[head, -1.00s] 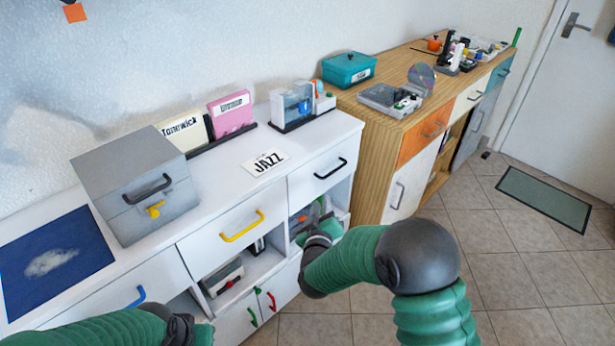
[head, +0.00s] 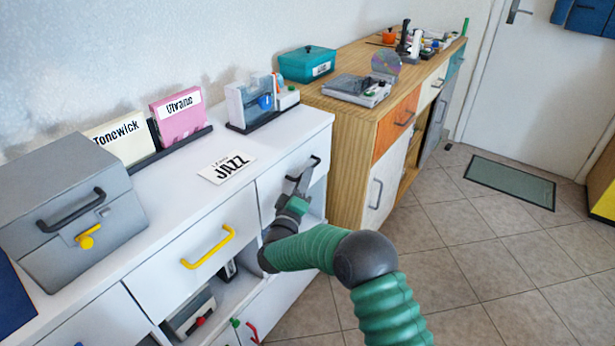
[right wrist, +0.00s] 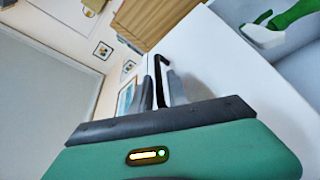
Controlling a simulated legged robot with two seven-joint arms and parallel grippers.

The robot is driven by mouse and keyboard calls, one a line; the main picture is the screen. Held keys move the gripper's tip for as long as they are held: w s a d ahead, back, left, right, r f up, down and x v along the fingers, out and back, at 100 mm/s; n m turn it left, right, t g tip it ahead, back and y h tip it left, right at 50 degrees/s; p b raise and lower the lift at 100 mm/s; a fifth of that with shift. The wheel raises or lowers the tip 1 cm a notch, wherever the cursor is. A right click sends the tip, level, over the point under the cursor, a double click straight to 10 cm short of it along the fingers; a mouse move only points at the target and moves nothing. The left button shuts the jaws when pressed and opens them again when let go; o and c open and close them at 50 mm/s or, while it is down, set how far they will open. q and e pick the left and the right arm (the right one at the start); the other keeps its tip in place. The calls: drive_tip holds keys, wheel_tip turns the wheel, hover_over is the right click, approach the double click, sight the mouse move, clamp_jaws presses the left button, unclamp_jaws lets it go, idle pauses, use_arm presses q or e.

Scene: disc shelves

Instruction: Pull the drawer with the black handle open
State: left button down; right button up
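The drawer with the black handle has a white front (head: 271,190) at the right end of the white cabinet and looks closed. Its black handle (head: 317,160) is partly hidden by my right gripper (head: 298,184), whose fingers are at the handle. In the right wrist view, the black handle (right wrist: 161,65) runs between the two grey fingers of my right gripper (right wrist: 161,88). The fingers stand apart, with a gap visible beside the handle. My left gripper is out of view.
A drawer with a yellow handle (head: 208,248) is left of it. A wooden cabinet (head: 348,160) adjoins on the right. The tiled floor (head: 450,250) is open.

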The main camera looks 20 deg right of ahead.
drive_tip(key=x, duration=0.2)
drive_tip(key=shift+w+d+f+b, duration=0.1)
drive_tip(key=shift+w+d+b, duration=0.2)
drive_tip(key=shift+d, duration=0.05)
drive_tip(key=shift+w+d, duration=0.15)
drive_tip(key=shift+w, duration=0.1)
drive_tip(key=shift+r, duration=0.25)
clamp_jaws()
drive_tip(key=shift+f, duration=0.25)
idle(0.5)
